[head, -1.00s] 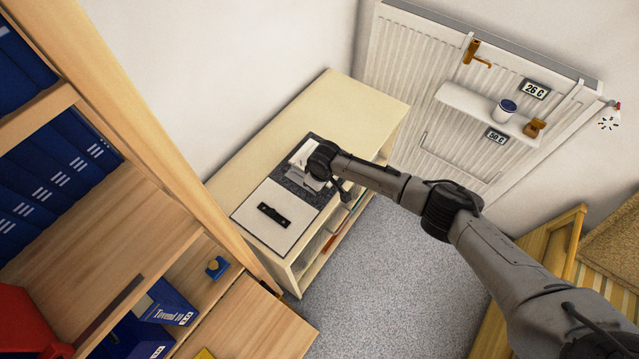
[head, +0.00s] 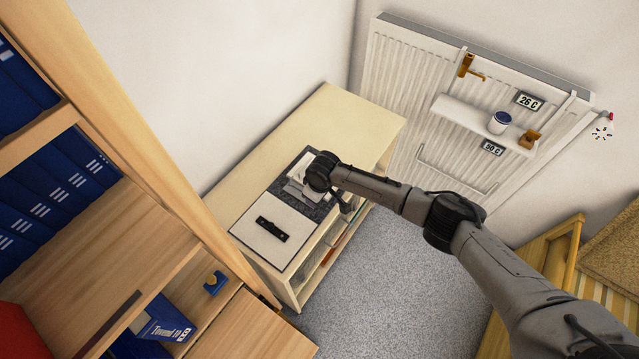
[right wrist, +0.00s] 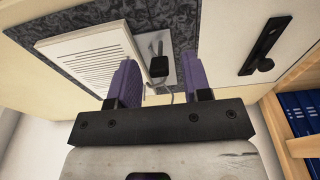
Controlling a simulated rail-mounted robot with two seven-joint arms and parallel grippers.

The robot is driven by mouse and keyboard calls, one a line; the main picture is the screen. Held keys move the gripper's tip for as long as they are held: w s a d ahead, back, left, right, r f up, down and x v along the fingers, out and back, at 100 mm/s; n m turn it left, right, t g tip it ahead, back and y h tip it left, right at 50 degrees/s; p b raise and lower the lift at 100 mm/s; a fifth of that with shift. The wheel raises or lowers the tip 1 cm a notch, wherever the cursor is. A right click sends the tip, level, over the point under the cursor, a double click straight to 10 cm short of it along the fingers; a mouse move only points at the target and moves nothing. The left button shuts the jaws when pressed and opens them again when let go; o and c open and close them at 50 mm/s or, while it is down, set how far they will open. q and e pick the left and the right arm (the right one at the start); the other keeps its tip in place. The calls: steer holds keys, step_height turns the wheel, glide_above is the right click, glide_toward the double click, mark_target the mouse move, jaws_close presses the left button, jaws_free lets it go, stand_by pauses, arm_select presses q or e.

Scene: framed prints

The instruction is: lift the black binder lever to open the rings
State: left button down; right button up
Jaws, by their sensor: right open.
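An open binder with a dark mottled cover (head: 327,208) lies on the low cream cabinet. In the right wrist view, its black lever (right wrist: 158,64) stands on a pale metal plate beside a stack of white paper (right wrist: 90,57). A metal ring shows just below the lever. My right gripper (right wrist: 159,78) is open, with one purple finger on each side of the lever in the picture. I cannot tell whether either finger touches it. In the head view, my right wrist hides the mechanism. My left gripper is out of view.
A black bar (head: 272,229) lies on the binder's pale inner panel. The cream cabinet top (head: 330,112) is clear behind the binder. A tall wooden shelf with blue binders (head: 60,190) stands at the left, and a white radiator (head: 410,60) at the back right.

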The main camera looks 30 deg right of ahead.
step_height(320, 180, up, 12)
steer(key=s+p, duration=0.1)
steer(key=shift+s+d, duration=0.25)
steer(key=shift+d, duration=0.2)
steer(key=shift+c, duration=0.3)
